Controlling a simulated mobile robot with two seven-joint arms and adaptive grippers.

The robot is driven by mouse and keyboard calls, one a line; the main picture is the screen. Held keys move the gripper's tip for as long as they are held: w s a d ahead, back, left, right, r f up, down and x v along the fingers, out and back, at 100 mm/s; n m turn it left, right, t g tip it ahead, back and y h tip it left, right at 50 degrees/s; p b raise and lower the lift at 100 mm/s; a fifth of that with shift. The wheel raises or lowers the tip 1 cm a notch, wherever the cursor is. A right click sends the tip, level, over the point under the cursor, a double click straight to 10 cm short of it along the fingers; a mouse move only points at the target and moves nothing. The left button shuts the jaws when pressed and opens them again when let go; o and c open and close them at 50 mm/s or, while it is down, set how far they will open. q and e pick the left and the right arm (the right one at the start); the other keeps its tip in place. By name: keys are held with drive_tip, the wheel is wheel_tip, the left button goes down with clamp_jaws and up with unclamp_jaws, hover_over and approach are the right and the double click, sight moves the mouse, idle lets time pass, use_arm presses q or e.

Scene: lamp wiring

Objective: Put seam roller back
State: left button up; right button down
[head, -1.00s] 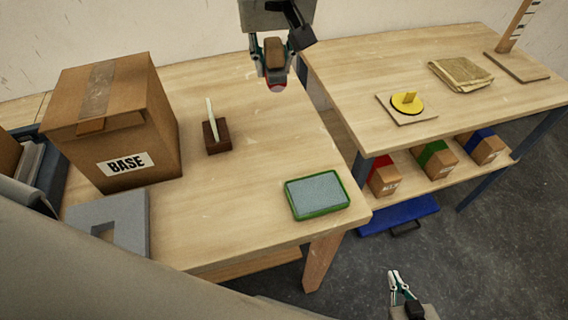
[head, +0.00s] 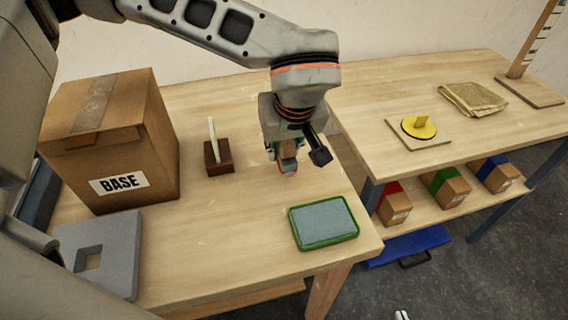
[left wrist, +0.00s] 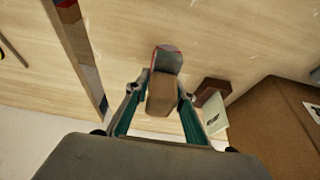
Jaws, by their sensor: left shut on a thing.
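My left gripper (head: 284,160) is above the bench top, right of the dark wooden block and behind the green tray. It is shut on the seam roller, which has a brown handle (left wrist: 160,94) and a grey and reddish end (left wrist: 167,60) in the left wrist view. In the head view the roller's reddish end (head: 288,170) shows just below the fingers; the gripper hides most of it. I cannot tell whether it touches the bench. Of my right gripper, only a pale tip (head: 402,315) shows at the bottom edge.
A BASE carton (head: 112,145) stands left. A dark block (head: 219,165) holds an upright pale piece. A green-rimmed tray (head: 323,222) with a grey surface lies near the front. A grey block with a square recess (head: 115,245) is front left. A second bench (head: 375,125) stands right.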

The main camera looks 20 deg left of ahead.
sight(289, 147)
use_arm(q)
drive_tip(key=shift+f+b, duration=0.3)
drive_tip(key=shift+f, duration=2.05)
drive_tip(key=shift+r, duration=0.1)
drive_tip(key=o, duration=1)
drive_tip(key=shift+f, duration=0.2)
drive_tip(key=shift+r, duration=0.1)
drive_tip(key=p+v, duration=0.1)
drive_tip(key=v, duration=1)
drive_tip(key=shift+s+d+r, duration=0.1)
drive_tip(key=shift+r, duration=0.2)
drive_tip(key=shift+s+d+r, duration=0.1)
drive_tip(key=shift+r, duration=0.15)
